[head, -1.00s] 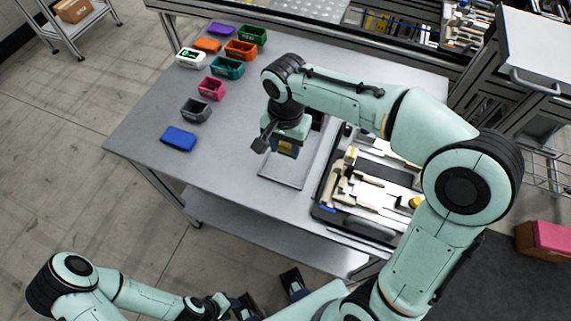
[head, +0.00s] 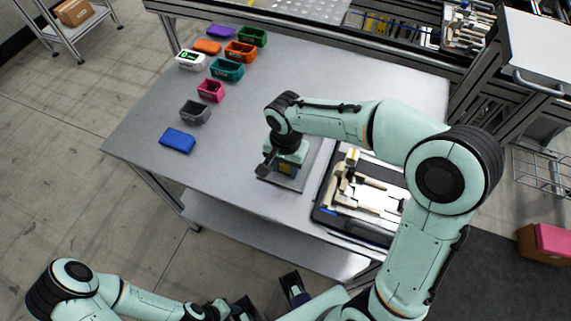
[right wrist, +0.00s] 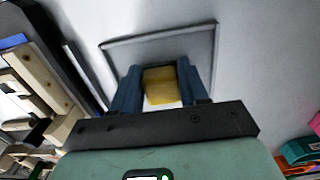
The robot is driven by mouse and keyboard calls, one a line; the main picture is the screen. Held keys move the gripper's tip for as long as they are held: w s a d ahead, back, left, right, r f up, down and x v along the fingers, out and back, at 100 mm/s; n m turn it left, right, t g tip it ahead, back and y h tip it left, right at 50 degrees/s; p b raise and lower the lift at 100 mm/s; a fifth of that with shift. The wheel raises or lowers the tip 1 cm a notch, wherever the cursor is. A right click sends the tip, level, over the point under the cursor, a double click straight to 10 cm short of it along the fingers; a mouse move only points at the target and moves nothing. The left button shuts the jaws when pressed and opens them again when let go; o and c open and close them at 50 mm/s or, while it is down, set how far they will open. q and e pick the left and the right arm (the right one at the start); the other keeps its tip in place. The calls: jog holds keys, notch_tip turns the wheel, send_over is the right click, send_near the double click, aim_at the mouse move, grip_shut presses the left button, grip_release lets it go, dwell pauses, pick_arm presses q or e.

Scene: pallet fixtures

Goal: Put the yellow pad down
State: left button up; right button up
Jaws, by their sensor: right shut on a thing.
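The yellow pad (right wrist: 161,86) is held between the two blue fingers of my right gripper (right wrist: 160,88) in the right wrist view. In the head view, my right gripper (head: 286,172) points down over the shallow grey tray (head: 312,158) on the table, and only a bit of yellow shows between its fingers. The tray's thin raised rim also shows in the right wrist view (right wrist: 150,37), around and beyond the pad. I cannot tell whether the pad touches the tray floor. My left gripper (head: 268,298) is low at the bottom edge, off the table, open and empty.
Right of the tray stands a black-edged fixture tray (head: 325,216) with several beige parts. Several small coloured bins stand at the table's back left, with a grey bin (head: 195,111) and a blue block (head: 178,141) nearer. The table between them and my gripper is clear.

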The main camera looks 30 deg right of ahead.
jog(key=o, duration=0.9)
jog(key=shift+o, duration=0.2)
jog(key=shift+r, duration=0.25)
notch_tip(320, 180, up, 12)
jog(key=p, duration=0.2)
jog(key=shift+f, duration=0.15)
